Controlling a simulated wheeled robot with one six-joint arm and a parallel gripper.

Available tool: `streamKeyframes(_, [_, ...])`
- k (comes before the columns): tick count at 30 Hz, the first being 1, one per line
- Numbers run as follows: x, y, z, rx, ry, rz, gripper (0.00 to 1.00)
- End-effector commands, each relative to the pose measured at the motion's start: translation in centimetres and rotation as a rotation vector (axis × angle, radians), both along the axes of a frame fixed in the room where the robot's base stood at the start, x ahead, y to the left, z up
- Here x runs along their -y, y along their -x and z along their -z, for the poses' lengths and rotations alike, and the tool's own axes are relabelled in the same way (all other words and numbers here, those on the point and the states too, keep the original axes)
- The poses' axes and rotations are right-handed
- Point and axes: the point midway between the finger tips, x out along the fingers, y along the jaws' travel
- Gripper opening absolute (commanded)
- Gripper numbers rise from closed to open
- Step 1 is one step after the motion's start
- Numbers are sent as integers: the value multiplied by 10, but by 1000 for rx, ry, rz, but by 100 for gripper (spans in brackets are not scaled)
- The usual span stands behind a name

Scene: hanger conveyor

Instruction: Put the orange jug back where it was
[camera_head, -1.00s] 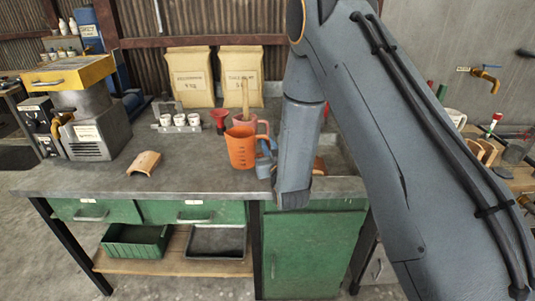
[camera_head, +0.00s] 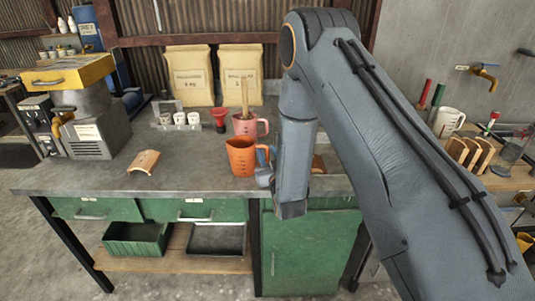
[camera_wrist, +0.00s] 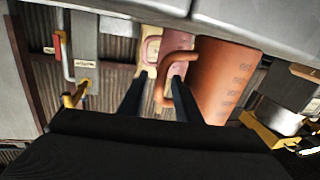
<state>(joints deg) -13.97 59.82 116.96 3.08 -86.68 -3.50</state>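The orange jug (camera_head: 241,157) is upright at the middle of the grey workbench, near its front edge. I cannot tell whether its base touches the top. My gripper (camera_head: 264,172) is at its right, handle side, partly hidden by my arm. In the wrist view, the orange jug (camera_wrist: 222,80) fills the upper right, and its handle passes between the two fingers of my gripper (camera_wrist: 160,78).
A pink jug (camera_head: 246,127) with a wooden stick stands just behind the orange jug. A red funnel (camera_head: 220,117) and white cups (camera_head: 179,119) are to its left. A curved wooden piece (camera_head: 144,161) lies farther left. The bench top (camera_head: 90,177) has free room at the front left.

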Motion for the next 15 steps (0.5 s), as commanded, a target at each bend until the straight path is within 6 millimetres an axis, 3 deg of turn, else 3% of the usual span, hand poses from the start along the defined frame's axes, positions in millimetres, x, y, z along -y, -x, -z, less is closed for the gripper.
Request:
streamKeyframes(9, [0, 1, -4, 0, 0, 0, 31])
streamKeyframes(15, [6, 32, -1, -3, 1, -1, 31])
